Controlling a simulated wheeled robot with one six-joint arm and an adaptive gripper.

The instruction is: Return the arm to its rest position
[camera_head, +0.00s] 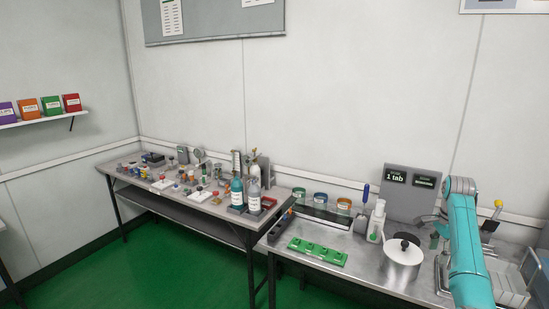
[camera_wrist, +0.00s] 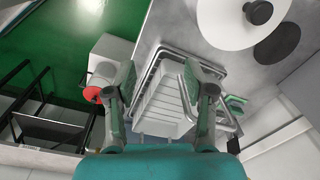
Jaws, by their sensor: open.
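My arm (camera_head: 466,245), turquoise, rises over the right end of the near steel table in the head view. Its gripper end is not clear there. In the wrist view my gripper (camera_wrist: 162,100) is open, with its two grey-green fingers apart and nothing between them. Below the fingers lies a pale ribbed rack (camera_wrist: 165,106) with a metal frame, on the table. I cannot tell the exact height of the fingers above it.
A lidded white pot (camera_head: 402,262) stands left of the arm; it also shows in the wrist view (camera_wrist: 228,22). A green tray (camera_head: 318,252), a white bottle (camera_head: 377,220) and a grey sign board (camera_head: 408,190) share the table. A second table (camera_head: 205,202) holds many small items.

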